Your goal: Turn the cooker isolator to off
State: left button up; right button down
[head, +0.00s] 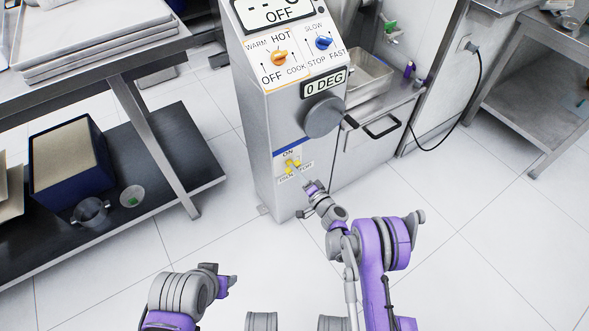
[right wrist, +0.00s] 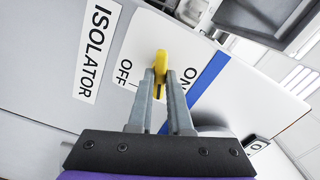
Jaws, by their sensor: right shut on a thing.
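The cooker isolator is a yellow handle (head: 291,165) low on the front of the grey mixer column, under a blue stripe. In the right wrist view the yellow handle (right wrist: 160,62) stands on a white plate (right wrist: 140,45) marked ON on one side and OFF on the other. My right gripper (right wrist: 161,78) has its two fingers closed on the handle, one on each side. Which mark the handle points to is not clear. In the head view my right gripper (head: 303,180) reaches the handle from below right. My left gripper (head: 230,283) is low at the front; its fingers are unclear.
The mixer column (head: 262,120) carries orange and blue knobs, an OFF display and a 0 DEG display. A round grey knob (head: 324,115) juts out above the isolator. A steel table (head: 150,70) with a blue box (head: 68,160) beneath stands left. White floor is clear at right.

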jog(key=m, duration=0.4)
jog(key=c, duration=0.7)
grip_release()
jog(key=shift+v, duration=3.55)
